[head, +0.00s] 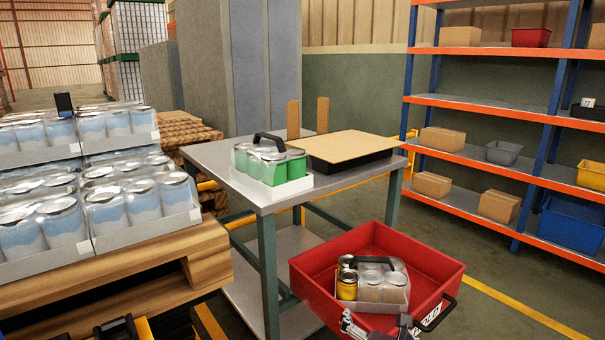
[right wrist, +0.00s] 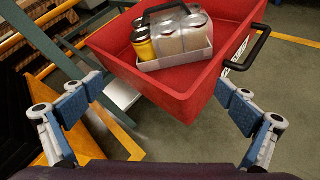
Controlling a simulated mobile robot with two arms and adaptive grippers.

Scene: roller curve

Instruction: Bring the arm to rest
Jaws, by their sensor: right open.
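My right gripper (head: 378,326) is open at the bottom of the head view, at the near edge of the red bin (head: 440,262). The bin has a black handle (head: 434,313) and holds a carrier (head: 382,292) of several cans, one yellow and the others pale. The same carrier shows in the right wrist view (right wrist: 178,55). What supports the bin is hidden. I do not see my left gripper.
A grey worktable (head: 222,168) holds a carrier of green cans (head: 272,168) and a black tray with a tan top (head: 346,148). Stacked can trays (head: 95,180) stand on a pallet at left. A shelf rack (head: 470,102) is at right. Open floor lies right of the bin.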

